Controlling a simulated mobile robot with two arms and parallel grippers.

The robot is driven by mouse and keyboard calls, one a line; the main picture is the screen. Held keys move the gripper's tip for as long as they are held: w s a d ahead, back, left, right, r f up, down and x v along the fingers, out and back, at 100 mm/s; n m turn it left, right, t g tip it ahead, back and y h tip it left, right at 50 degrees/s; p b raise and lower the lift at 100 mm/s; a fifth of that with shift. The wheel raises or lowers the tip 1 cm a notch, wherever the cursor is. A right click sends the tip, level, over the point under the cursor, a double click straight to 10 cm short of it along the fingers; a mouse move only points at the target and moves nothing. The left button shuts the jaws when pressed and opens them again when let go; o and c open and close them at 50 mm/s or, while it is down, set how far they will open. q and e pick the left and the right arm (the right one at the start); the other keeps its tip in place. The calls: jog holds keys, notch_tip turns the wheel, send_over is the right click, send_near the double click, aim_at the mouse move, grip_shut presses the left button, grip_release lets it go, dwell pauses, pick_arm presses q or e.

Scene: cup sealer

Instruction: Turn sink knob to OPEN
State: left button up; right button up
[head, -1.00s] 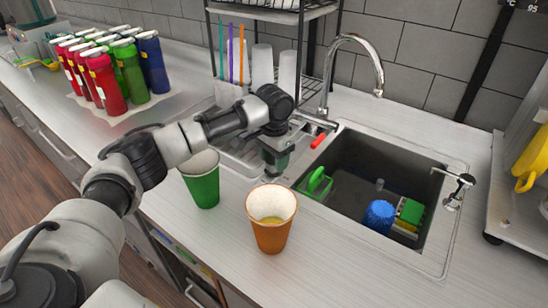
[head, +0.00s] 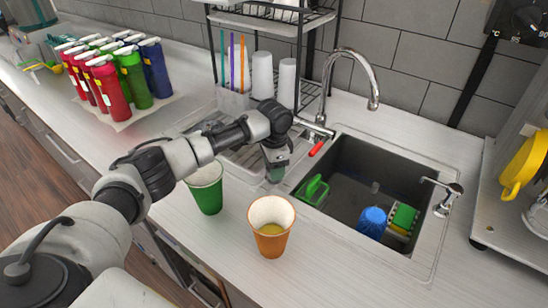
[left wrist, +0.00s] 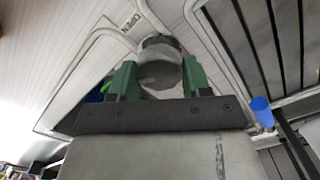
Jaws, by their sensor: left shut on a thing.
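My left gripper (head: 276,172) reaches down to the counter strip between the drying area and the sink basin. In the left wrist view, its two green fingers (left wrist: 158,80) stand on either side of a round grey sink knob (left wrist: 158,60) and are shut on it. An "OPEN" label (left wrist: 128,22) is on the counter, up and left of the knob. In the head view the gripper hides the knob, and its turn angle cannot be told. The curved chrome faucet (head: 350,52) stands behind the basin, with a red-tipped lever (head: 316,149). My right gripper is not in view.
A green cup (head: 207,192) and an orange cup (head: 270,238) stand close in front of the gripper. The sink basin (head: 345,165) holds a green thing, a blue thing and a sponge. A dish rack (head: 303,95) stands behind; several bottles (head: 110,85) stand left.

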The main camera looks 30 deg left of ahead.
pick_arm(q)
jog(key=m+p, duration=0.1)
jog(key=m, duration=0.2)
jog(key=shift+r+p, duration=0.2)
jog(key=shift+p, duration=0.2)
jog(key=m+p, duration=0.1)
jog(key=m, duration=0.2)
jog(key=shift+p, duration=0.3)
jog(key=m, duration=0.3)
jog(key=shift+f+p, duration=0.1)
jog(key=shift+p, duration=0.2)
jog(key=shift+m, duration=1.9)
jog(key=o, duration=0.9)
jog(key=shift+o, duration=0.2)
notch_tip(320, 180, up, 11)
jog(key=b, duration=0.2)
